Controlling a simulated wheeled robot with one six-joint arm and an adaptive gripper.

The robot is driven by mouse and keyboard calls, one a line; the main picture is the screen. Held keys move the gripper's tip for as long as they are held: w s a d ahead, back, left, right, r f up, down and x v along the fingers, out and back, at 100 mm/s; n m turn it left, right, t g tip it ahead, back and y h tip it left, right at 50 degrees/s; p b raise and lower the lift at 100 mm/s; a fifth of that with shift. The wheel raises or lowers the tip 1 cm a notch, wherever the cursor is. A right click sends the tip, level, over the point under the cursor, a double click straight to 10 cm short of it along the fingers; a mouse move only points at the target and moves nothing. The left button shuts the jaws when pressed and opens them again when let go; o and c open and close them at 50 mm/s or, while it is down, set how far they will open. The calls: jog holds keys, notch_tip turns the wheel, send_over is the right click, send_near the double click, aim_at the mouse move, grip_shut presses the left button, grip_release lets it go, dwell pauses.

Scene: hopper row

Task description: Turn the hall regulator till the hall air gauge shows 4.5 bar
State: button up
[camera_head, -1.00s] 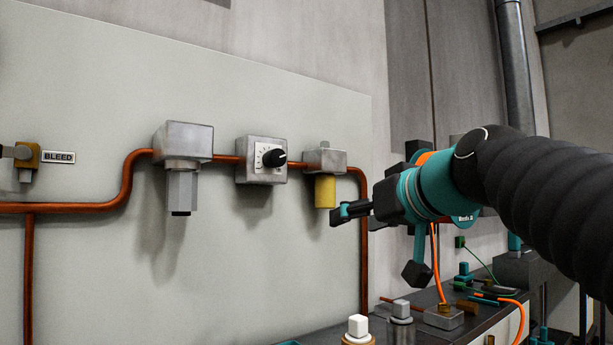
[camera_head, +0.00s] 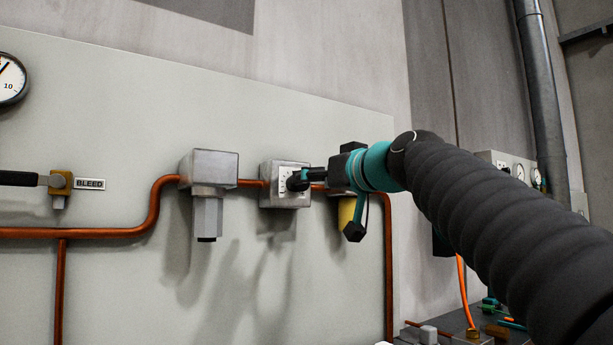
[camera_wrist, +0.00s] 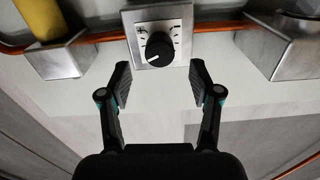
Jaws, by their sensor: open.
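A black round knob (camera_head: 295,182) sits on a white scale plate on a grey metal box (camera_head: 285,202), in line with the copper pipe; I take it as the hall regulator, though no name shows. In the wrist view the knob (camera_wrist: 157,50) has a white pointer line aimed left and slightly down. My gripper (camera_head: 310,175) is at the knob from the right. In the wrist view my gripper (camera_wrist: 162,82) is open, with the knob just beyond and between its fingertips. A round gauge (camera_head: 10,82) is cut off at the left edge; its full reading and name cannot be told.
A grey block with a hexagonal body (camera_head: 208,165) is left of the regulator. A yellow cylinder (camera_wrist: 42,18) under a grey block is on its other side. A BLEED label (camera_head: 90,184) and black-handled valve (camera_head: 20,178) are farther left. Small gauges (camera_head: 520,172) stand far right.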

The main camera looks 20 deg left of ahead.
jog(key=shift+p+x, duration=0.6)
jog(key=shift+x, duration=1.9)
jog(key=shift+s, duration=0.1)
jog(key=c, duration=1.1)
